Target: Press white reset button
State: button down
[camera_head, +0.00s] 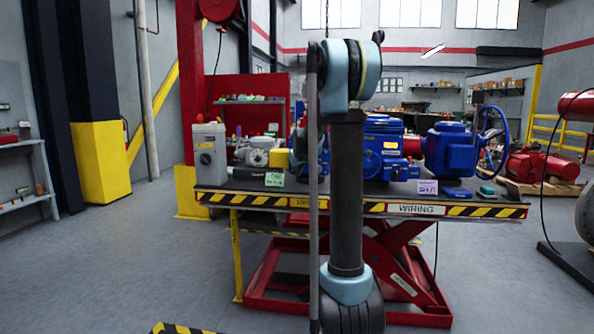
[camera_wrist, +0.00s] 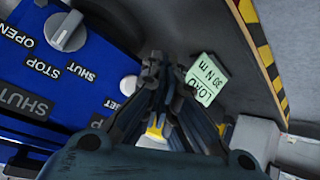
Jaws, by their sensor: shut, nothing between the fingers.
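In the wrist view a blue control panel (camera_wrist: 75,75) fills the left side. It carries a grey knob (camera_wrist: 65,31) and the labels OPEN, STOP and SHUT. A white round button (camera_wrist: 129,84) is on the panel near its right edge, just left of my gripper (camera_wrist: 160,66). A partly covered label ending in "ET" is close to it. My gripper is shut and empty, its fingertips to the right of and above the button in the picture. I cannot tell whether they touch anything. In the head view my arm hides the gripper and the panel's front.
A green card (camera_wrist: 202,82) lies right of the fingertips. The workbench (camera_head: 407,208) has a striped front edge. It holds blue actuators (camera_head: 450,150), a grey control box (camera_head: 209,150) and a purple card (camera_head: 427,187). A red lift frame (camera_head: 270,290) stands below. Floor at the left is free.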

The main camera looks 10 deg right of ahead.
jog(key=shift+s+a, duration=0.2)
jog(key=shift+s, duration=0.45)
jog(key=shift+s+a, duration=0.2)
jog(key=shift+s, duration=0.45)
jog(key=shift+s, duration=0.1)
jog(key=s+f+m+g, duration=0.1)
jog(key=s+f+g, duration=0.15)
jog(key=s, duration=1.25)
jog(key=s+f+m+g, duration=0.1)
jog(key=s+f, duration=0.2)
jog(key=s, duration=1.2)
jog(key=s+f+g, duration=0.1)
jog(key=s+f, duration=0.3)
jog(key=s, duration=0.4)
jog(key=s+f+m+g, duration=0.1)
jog(key=s+f, duration=0.3)
jog(key=s, duration=0.4)
jog(key=s+f+g, duration=0.1)
jog(key=s+f, duration=0.4)
jog(key=s, duration=0.3)
jog(key=shift+m+g, duration=0.3)
jog(key=shift+g, duration=0.05)
